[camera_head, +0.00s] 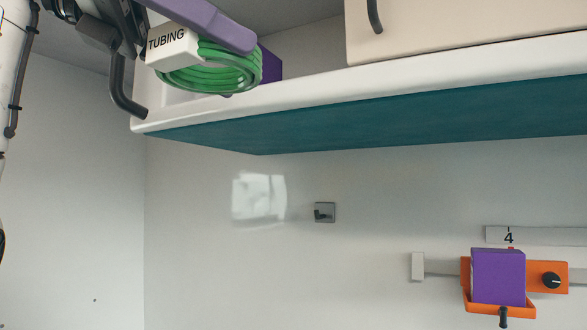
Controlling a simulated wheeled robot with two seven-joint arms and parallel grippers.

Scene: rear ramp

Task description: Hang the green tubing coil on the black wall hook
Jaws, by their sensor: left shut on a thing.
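The green tubing coil (210,78) is at the upper left in the head view, in front of the shelf's left end. A white tag on it reads TUBING (172,45). My left gripper (222,60) comes in from the upper left and is shut on the coil. Its purple finger covers part of the coil's top. The black wall hook (322,213) is on a small grey plate on the back wall, below the shelf and to the right of the coil. The hook is bare. My right gripper is not in view.
A white shelf (400,75) with a teal underside (380,115) spans the top, between the coil's height and the hook. A cabinet front with a dark handle (374,15) is above. An orange holder (545,275) with a purple block (498,277) is at lower right. The wall around the hook is clear.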

